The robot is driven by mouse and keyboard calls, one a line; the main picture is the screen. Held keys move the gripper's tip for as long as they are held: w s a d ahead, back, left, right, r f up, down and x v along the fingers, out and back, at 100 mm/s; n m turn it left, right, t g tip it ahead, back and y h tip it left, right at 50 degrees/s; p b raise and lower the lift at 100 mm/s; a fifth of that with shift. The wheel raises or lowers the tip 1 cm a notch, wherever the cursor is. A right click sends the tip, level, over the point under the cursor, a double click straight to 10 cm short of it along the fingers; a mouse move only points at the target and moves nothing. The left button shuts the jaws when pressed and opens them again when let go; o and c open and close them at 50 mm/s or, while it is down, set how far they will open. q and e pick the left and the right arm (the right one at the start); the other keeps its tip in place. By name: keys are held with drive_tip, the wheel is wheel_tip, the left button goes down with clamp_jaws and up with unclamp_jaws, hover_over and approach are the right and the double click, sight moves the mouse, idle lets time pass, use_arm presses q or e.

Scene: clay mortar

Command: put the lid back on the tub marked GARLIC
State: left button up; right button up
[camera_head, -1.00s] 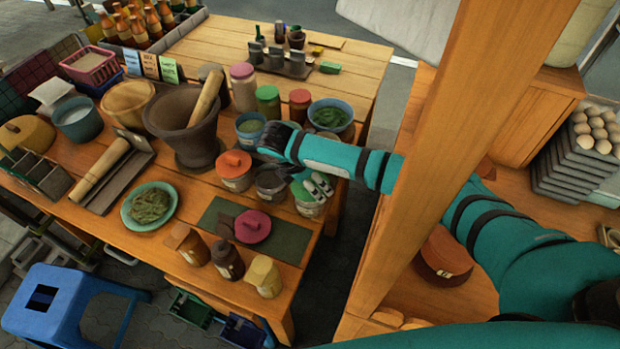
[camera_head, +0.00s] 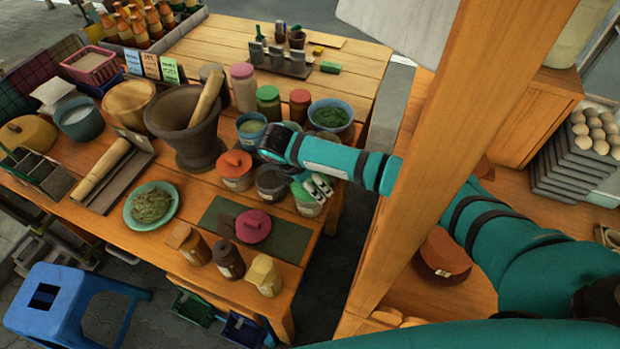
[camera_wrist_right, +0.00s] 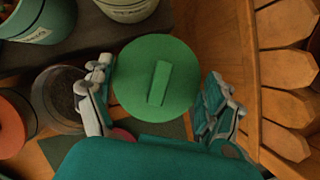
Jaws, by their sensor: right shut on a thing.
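My right gripper (camera_head: 318,187) is over the right edge of the table, fingers pointing down. In the right wrist view, its fingers (camera_wrist_right: 160,98) are on both sides of a round green lid (camera_wrist_right: 180,100) with a bar handle; it is shut on this lid. A pale tub with green at its top (camera_head: 308,208) is just under the fingers; whether the lid rests on it is hidden. A pink lid (camera_head: 253,226) lies on a dark green mat. No label reading GARLIC is legible. My left gripper is not in view.
A dark open tub (camera_head: 271,183) and an orange-lidded tub (camera_head: 235,168) stand left of the gripper. A stone mortar (camera_head: 190,125), a bowl of greens (camera_head: 331,117) and several jars crowd behind. A wooden post (camera_head: 440,150) stands in front of my right arm.

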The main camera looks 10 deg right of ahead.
drive_tip(key=shift+p, duration=0.35)
idle(0.6)
idle(0.3)
drive_tip(key=o, duration=0.7)
drive_tip(key=shift+r, duration=0.1)
drive_tip(key=shift+r+p, duration=3.4)
drive_tip(key=shift+p, duration=0.4)
clamp_jaws()
